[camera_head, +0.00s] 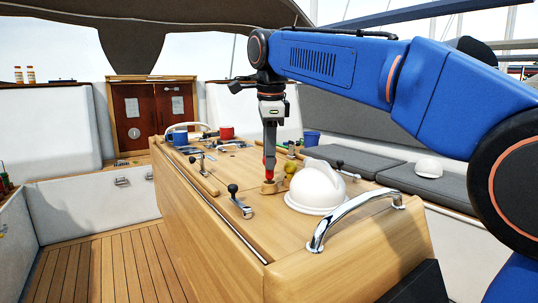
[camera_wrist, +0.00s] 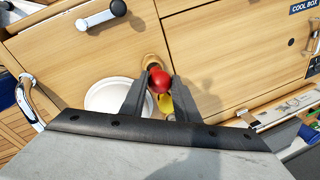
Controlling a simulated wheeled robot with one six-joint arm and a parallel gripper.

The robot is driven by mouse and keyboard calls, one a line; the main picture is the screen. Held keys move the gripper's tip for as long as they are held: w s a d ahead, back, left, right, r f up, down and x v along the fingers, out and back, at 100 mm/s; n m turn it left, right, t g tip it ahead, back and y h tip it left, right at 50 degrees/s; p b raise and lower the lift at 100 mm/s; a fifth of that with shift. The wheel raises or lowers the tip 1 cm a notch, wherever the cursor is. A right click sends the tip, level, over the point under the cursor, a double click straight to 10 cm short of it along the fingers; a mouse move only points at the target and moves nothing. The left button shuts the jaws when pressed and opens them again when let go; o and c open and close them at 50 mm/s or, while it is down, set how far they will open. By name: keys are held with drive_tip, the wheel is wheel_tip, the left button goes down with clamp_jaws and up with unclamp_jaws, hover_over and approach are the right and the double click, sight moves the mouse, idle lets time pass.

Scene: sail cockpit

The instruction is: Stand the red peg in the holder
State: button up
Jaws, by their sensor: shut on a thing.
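The red peg (camera_head: 269,172) is upright between the fingers of my gripper (camera_head: 269,152) in the head view. Its rounded red top (camera_wrist: 159,80) shows between the two fingertips in the wrist view. The holder (camera_head: 269,187), a small round wooden piece on the table top, is directly below the peg. It also shows beyond the peg in the wrist view (camera_wrist: 152,60). The peg's lower end is at or just above the holder. I cannot tell whether it is inside it. My gripper is shut on the peg.
A white helmet (camera_head: 316,187) and a yellow object (camera_head: 291,167) stand close right of the holder. A chrome rail (camera_head: 350,217) is at the near right edge. A black-knobbed lever (camera_head: 236,200) stands at left.

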drive_tip(key=shift+f, duration=1.4)
idle(1.4)
idle(0.4)
drive_tip(key=o, duration=1.6)
drive_tip(key=shift+r, duration=3.5)
